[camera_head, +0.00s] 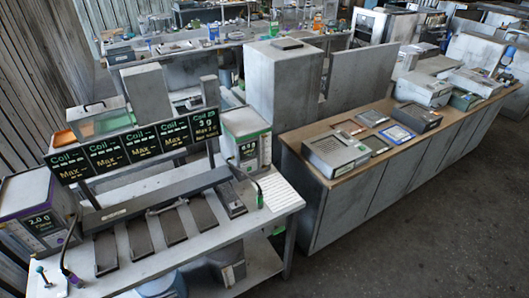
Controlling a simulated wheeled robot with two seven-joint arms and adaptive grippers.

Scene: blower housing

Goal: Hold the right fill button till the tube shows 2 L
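Neither of my grippers shows in the camera_head view. I cannot make out a fill button or a tube with a litre reading. A white box with purple trim (38,215) stands at the left end of the near bench (190,260), and its small display seems to read 2.0 g. A white box with green trim (247,142) stands at the bench's back right with a small dark display. A row of black display panels (135,145) hangs between them; the rightmost panel (203,123) seems to read 3 g, the others show dashes.
Several dark flat plates (140,238) lie on the near bench. A thin stand with a teal knob (41,270) is at its front left. A long wood-topped counter (375,150) with instruments runs along the right. Grey floor (420,230) is clear at the lower right.

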